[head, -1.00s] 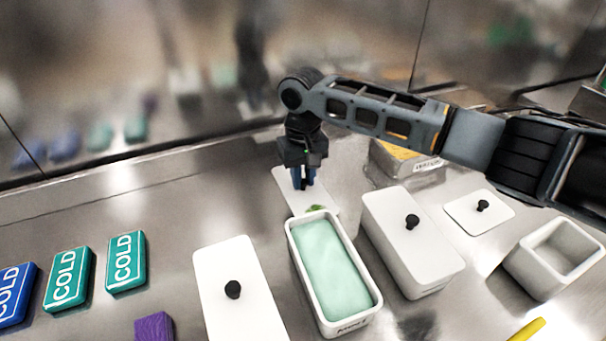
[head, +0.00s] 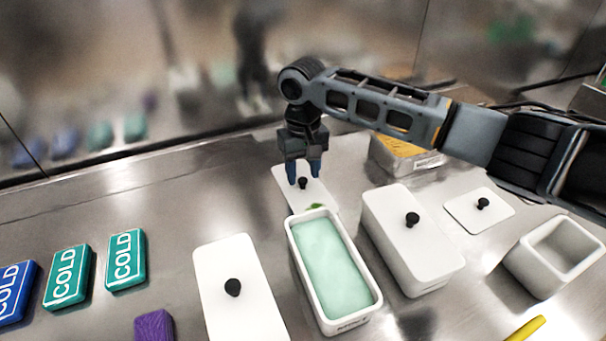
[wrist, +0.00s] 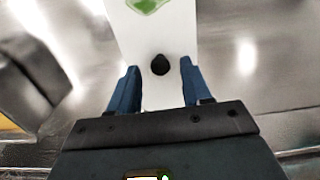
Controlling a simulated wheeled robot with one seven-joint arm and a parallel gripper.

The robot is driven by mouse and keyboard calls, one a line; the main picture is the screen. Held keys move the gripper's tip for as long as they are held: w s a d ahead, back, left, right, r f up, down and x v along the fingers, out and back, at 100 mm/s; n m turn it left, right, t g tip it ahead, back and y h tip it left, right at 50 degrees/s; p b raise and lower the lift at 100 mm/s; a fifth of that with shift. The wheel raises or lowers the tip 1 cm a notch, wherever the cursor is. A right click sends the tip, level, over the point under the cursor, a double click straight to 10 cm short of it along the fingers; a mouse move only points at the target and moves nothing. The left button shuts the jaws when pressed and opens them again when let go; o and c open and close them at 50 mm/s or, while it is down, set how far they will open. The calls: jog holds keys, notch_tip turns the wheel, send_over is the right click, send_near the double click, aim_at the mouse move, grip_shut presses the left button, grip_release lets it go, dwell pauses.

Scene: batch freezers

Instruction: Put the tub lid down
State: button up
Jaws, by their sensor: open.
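The white tub lid (head: 290,184) with a black knob lies on the steel counter behind the open tub (head: 332,275) of pale green contents. A green smear shows at the lid's near end, and in the wrist view the lid (wrist: 180,38) has the smear at the top. My gripper (head: 304,176) is open just above the lid, its blue fingers on either side of the knob (wrist: 160,65) and apart from it. In the wrist view the gripper (wrist: 155,90) shows a gap on both sides of the knob.
A lidded white tub (head: 412,245) stands right of the open tub, another white lid (head: 235,300) left of it. A loose lid (head: 465,212) and an empty tub (head: 525,262) are at right. A metal container (head: 405,158) stands behind. COLD packs (head: 125,262) lie at left.

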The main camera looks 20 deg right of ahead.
aim_at(303, 180)
notch_tip(303, 180, up, 11)
jog(key=b, duration=0.1)
jog(key=shift+f, duration=0.15)
dwell(0.5)
